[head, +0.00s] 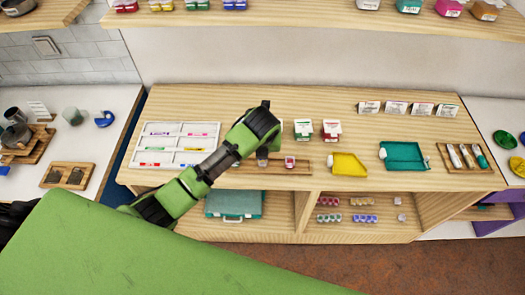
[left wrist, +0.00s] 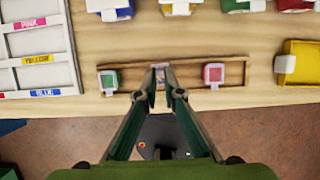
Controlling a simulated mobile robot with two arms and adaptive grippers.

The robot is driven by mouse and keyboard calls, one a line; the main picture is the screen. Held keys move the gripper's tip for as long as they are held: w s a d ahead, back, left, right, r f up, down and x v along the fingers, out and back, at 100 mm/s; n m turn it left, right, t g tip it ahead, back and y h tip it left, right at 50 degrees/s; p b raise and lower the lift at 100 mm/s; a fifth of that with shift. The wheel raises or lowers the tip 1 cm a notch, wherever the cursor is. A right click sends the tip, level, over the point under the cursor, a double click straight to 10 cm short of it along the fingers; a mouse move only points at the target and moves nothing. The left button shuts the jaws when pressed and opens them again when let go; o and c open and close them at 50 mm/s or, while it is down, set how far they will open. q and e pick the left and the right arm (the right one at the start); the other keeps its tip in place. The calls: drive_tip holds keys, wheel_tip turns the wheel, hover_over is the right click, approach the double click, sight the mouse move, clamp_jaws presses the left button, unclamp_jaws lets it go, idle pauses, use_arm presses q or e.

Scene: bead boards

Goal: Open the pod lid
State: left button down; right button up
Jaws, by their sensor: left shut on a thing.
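A shallow wooden tray (left wrist: 238,84) holds small pods in a row. One pod with a green top (left wrist: 108,82) stands at its left end and one with a red top (left wrist: 214,75) at its right; the red one also shows in the head view (head: 290,161). My left gripper (left wrist: 161,72) is over the middle of the tray, its fingers shut on a small pale-and-purplish pod part (left wrist: 160,82) between the two. The fingers hide most of that pod, so I cannot tell whether its lid is raised. My right gripper is not in view.
A white labelled sorting board (head: 182,158) lies left of the tray. A yellow scoop tray (head: 348,164), a teal tray (head: 404,156) and a wooden tray of tools (head: 463,157) lie to the right. Several small boxes stand behind. The table's front edge is close to the pod tray.

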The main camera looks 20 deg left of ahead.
use_arm(q)
drive_tip(key=shift+f+g, duration=0.15)
drive_tip(key=shift+g, duration=0.25)
drive_tip(key=shift+w+a, duration=0.1)
drive_tip(key=shift+w+a+r+g+h, duration=0.2)
drive_tip(key=shift+w+g+h, duration=0.1)
drive_tip(key=shift+w+g, duration=0.4)
drive_tip(key=shift+w+f+g+b, duration=0.15)
drive_tip(key=shift+g+b, duration=0.25)
drive_tip(key=shift+g, duration=0.6)
drive_tip(key=shift+w+h, duration=0.1)
drive_tip(key=shift+h, duration=0.2)
drive_tip(key=shift+w, duration=0.1)
drive_tip(key=shift+r, duration=0.2)
drive_tip(key=c, duration=2.2)
unclamp_jaws()
drive_tip(key=shift+o, duration=0.3)
drive_tip(key=shift+w+a, duration=0.1)
